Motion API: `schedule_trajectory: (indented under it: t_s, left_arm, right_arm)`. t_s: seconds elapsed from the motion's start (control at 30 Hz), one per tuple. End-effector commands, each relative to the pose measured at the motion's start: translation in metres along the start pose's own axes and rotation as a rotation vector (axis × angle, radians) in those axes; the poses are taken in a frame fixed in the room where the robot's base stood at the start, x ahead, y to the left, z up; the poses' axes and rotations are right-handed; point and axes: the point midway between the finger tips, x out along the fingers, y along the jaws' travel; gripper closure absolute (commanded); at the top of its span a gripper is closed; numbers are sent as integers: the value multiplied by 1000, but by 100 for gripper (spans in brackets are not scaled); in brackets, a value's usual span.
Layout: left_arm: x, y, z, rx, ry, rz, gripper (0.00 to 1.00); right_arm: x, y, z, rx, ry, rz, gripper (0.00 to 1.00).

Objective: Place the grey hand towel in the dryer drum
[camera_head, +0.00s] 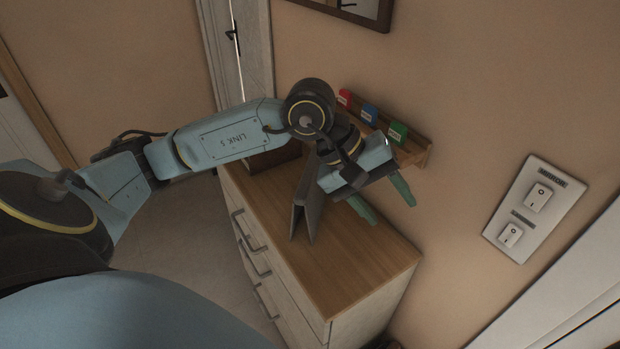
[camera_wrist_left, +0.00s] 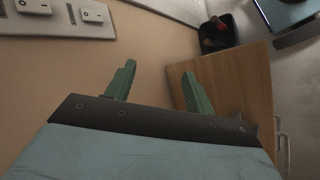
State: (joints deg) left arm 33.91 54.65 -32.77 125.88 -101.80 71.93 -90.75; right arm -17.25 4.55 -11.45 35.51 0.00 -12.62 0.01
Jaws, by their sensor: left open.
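My left gripper (camera_head: 393,213) is open and empty. I cannot make out the grey hand towel or the dryer drum in either view. My right gripper is not in view.
The chest of drawers (camera_head: 370,268) carries a dark folded stand (camera_head: 305,205). A small wall shelf (camera_head: 415,150) holds red, blue and green items. A switch panel (camera_head: 535,208) is on the wall. A black bin (camera_wrist_left: 215,38) stands beyond the chest.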

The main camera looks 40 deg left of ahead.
Motion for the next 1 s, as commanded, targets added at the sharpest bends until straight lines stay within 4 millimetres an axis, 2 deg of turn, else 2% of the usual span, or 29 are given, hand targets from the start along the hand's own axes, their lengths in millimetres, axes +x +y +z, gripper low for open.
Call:
schedule_trajectory:
  t_s: [0.03, 0.1, 0.2, 0.3, 0.4, 0.53, 0.8, 1.0]
  left_arm:
    - [-16, -16, -27, 82, 110, -116, 46]
    - [-40, -36, -58, 167, 231, -272, 46]
    - [-75, -58, -90, 237, 357, -456, 46]
    - [-102, -72, -107, 266, 432, -582, 46]
    - [-116, -80, -116, 274, 465, -649, 46]
    - [-109, -91, -126, 274, 472, -673, 46]
    - [-74, -117, -151, 275, 470, -668, 46]
    - [-64, -125, -159, 276, 472, -667, 46]
  right_arm:
    - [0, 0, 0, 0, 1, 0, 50]
    - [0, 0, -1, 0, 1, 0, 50]
    - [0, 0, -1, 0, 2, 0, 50]
    - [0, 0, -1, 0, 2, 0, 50]
    - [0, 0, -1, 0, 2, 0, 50]
    - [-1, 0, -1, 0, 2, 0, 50]
    - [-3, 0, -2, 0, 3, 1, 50]
    - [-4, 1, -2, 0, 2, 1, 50]
